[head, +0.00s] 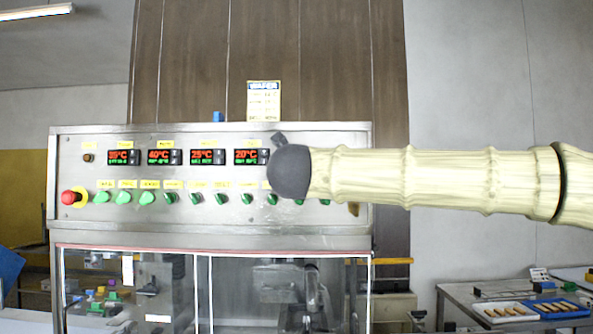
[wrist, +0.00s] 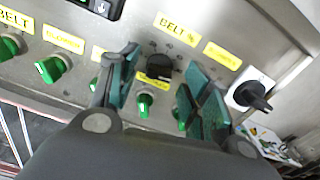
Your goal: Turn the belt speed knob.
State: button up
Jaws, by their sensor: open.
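The belt speed knob (wrist: 160,68) is a black round dial on the metal panel, below a yellow "BELT %" label (wrist: 178,27) in the wrist view. My gripper (wrist: 157,60) is open, with one teal-padded finger to the left of the knob and one to its right. The knob shows in the gap between the fingers, and I see no clear contact. In the head view my arm crosses the right part of the control panel (head: 210,215) and hides the knob.
A green knob (wrist: 145,104) sits just below the dial. A black rotary handle (wrist: 254,95) on a white plate is to the right. More green switches and a red emergency button (head: 69,197) line the panel. A table (head: 460,292) with trays stands at right.

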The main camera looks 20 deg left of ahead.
jog(key=shift+w+a, duration=0.1)
jog(key=shift+w, duration=0.4)
jog(key=c, duration=1)
